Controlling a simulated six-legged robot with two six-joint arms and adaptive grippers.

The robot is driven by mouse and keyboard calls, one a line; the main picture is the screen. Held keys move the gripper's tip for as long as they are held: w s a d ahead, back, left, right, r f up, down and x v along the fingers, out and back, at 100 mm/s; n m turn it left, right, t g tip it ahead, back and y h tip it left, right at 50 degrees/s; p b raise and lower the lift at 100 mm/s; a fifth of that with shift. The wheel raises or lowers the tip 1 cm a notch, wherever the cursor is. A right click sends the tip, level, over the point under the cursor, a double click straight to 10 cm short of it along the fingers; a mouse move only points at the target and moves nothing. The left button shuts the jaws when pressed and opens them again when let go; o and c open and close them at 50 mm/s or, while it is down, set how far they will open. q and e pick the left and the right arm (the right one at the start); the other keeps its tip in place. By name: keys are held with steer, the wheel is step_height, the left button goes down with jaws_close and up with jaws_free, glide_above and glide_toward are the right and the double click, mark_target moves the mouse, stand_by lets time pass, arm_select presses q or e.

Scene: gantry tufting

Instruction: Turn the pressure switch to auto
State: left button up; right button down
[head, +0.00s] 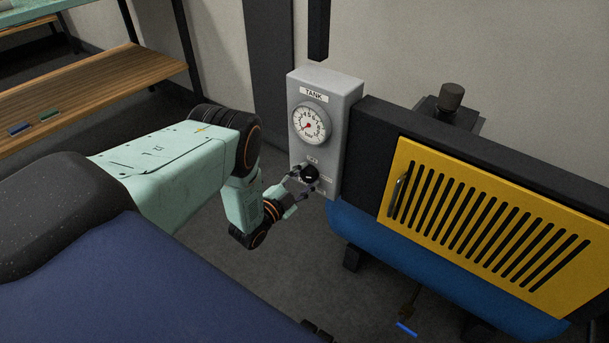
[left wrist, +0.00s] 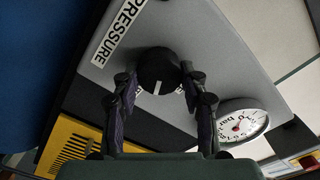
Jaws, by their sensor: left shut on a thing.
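The pressure switch is a round black knob (head: 310,173) low on the front of a grey box (head: 345,115) labelled TANK. In the left wrist view the knob (left wrist: 158,68) shows a white pointer line, beside a PRESSURE label (left wrist: 118,30). My left gripper (head: 304,183) is at the knob, its fingers on both sides of it and shut on it. In the left wrist view the fingers (left wrist: 158,90) flank the knob. The position labels around the knob are mostly hidden or too small to read. My right gripper is not in view.
A round gauge (head: 309,123) sits above the knob. To the right are a yellow slatted panel (head: 480,225) and a blue tank (head: 400,250). A wooden shelf (head: 90,85) stands at the left. The grey floor below the box is mostly clear.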

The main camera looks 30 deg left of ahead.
arm_select(q)
steer(key=m+p, duration=0.1)
steer(key=m, duration=0.4)
steer(key=shift+f, duration=0.1)
stand_by(0.5)
steer(key=shift+s, duration=0.1)
steer(key=o, duration=1.1)
steer(key=shift+o, duration=0.2)
steer(key=s+a, duration=0.1)
steer(key=s, duration=1.1)
steer(key=shift+w, duration=0.1)
